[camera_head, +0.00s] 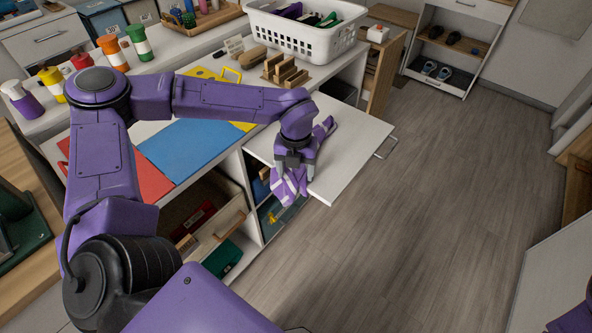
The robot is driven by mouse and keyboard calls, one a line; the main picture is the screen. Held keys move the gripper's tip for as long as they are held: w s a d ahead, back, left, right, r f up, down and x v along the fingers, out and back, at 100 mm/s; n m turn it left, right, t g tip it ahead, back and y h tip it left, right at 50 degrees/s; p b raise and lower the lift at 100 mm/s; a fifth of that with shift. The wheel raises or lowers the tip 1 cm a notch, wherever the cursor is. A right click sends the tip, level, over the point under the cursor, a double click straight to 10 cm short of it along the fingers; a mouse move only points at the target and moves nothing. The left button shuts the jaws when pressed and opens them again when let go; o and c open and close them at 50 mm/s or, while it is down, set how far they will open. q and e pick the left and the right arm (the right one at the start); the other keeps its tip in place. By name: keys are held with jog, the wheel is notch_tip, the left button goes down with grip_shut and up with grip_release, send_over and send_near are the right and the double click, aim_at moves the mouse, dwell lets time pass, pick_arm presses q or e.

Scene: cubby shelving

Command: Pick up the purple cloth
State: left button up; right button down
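The purple cloth (291,188) has white stripes or patches. It lies at the front edge of a white pull-out board, and part of it hangs over that edge. Another part of it shows behind my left gripper, toward the board's middle. My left gripper (295,174) points down right over the cloth, with its two fingers apart and cloth showing between and below them. The gripper and wrist hide the cloth's middle. My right gripper is not in view.
The white board (345,150) has a metal handle (386,147) at its right. Behind it are a wooden rack (285,73) and a white basket (305,30). Open cubbies with a wooden drawer (215,225) lie below left. The floor on the right is clear.

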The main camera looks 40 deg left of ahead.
pick_arm(q)
grip_shut()
notch_tip(320, 180, up, 12)
jog(key=p, duration=1)
